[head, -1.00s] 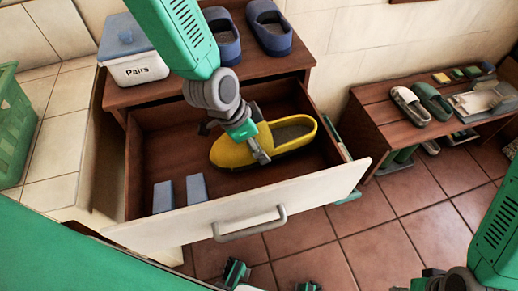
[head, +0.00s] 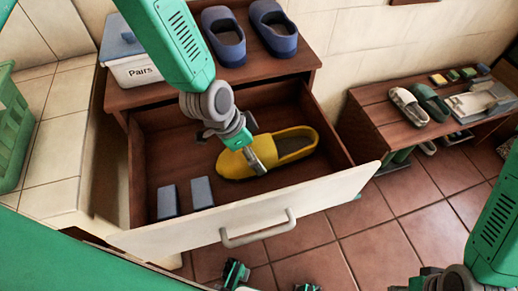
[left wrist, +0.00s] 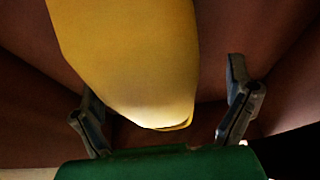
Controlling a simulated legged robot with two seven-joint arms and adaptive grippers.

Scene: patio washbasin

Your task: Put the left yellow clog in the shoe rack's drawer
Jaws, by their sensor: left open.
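The yellow clog (head: 292,146) lies inside the open drawer (head: 235,215) of the wooden shoe rack (head: 285,75), toe toward the left. It appears to rest on the drawer floor. In the left wrist view the yellow toe (left wrist: 130,60) shows between two spread fingers (left wrist: 165,115), with gaps on both sides.
Two blue-grey blocks (head: 201,191) stand at the drawer's front left. Blue clogs (head: 272,25) and a "Pairs" box (head: 135,70) are on the rack top. A low bench (head: 385,115) with other shoes stands right. A green basket (head: 12,135) is left.

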